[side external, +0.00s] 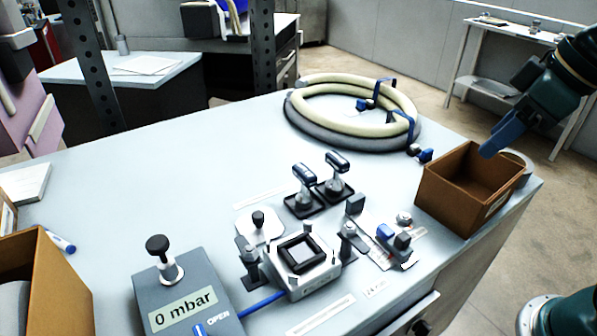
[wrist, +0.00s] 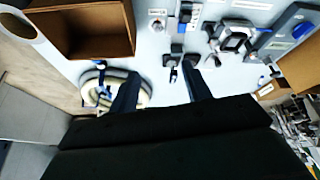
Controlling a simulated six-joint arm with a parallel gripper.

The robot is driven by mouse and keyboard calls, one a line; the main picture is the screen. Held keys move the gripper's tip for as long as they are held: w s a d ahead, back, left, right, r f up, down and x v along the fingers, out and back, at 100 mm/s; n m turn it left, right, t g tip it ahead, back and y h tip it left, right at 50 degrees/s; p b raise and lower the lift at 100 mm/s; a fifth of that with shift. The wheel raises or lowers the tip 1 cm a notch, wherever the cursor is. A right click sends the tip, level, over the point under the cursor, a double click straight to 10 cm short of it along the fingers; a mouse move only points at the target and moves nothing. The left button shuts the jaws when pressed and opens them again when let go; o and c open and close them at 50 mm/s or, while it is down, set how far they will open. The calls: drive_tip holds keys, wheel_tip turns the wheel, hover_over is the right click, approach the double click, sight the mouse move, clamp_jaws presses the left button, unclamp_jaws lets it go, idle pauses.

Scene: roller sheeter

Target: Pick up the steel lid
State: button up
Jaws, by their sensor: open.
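The steel lid (side external: 267,232) looks like a pale square plate with a black knob. It lies flat on the bench in the side external view, just behind the chamber block (side external: 300,264) with its dark square top. My gripper (side external: 494,146) is high at the right, above the brown box and far from the lid. In the wrist view my gripper (wrist: 160,90) has its two fingers spread with nothing between them. A small pale shape with a dark knob near the right finger may be the lid, but it is too small to tell.
An open brown box (side external: 470,190) stands at the bench's right edge. A coiled hose (side external: 350,108) lies at the back. Two black-handled tools (side external: 304,188) stand close behind the lid. A grey gauge unit (side external: 185,305) reading 0 mbar is at front left.

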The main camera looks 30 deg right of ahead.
drive_tip(key=w+a+r+n+g+y, duration=0.1)
drive_tip(key=w+a+n, duration=0.3)
drive_tip(key=w+a, duration=0.3)
drive_tip(key=w+a+r+n+g, duration=0.1)
drive_tip(key=w+a+n+g, duration=0.1)
drive_tip(key=w+a+n, duration=0.5)
drive_tip(key=w+a+f+n+g, duration=0.2)
drive_tip(key=w+a+f+n, duration=0.4)
drive_tip(key=w+a+f, duration=0.3)
drive_tip(key=w+a, duration=0.2)
drive_tip(key=shift+w+f+h, duration=0.3)
drive_tip(key=shift+w, duration=0.05)
drive_tip(key=shift+f, duration=0.15)
hover_over(258, 214)
drive_tip(key=shift+w+d+f, duration=0.15)
drive_tip(key=shift+d+f, duration=0.05)
drive_tip(key=shift+f, duration=1.9)
drive_tip(key=shift+w+d+f, duration=0.1)
drive_tip(key=shift+d+f, duration=0.05)
drive_tip(key=shift+f, duration=1.9)
drive_tip(key=shift+s+a+f, duration=0.1)
drive_tip(key=shift+a+f, duration=0.05)
drive_tip(key=shift+f, duration=1.15)
drive_tip(key=shift+s+a+f, duration=0.1)
drive_tip(key=shift+a+f, duration=0.05)
drive_tip(key=shift+f, duration=1.1)
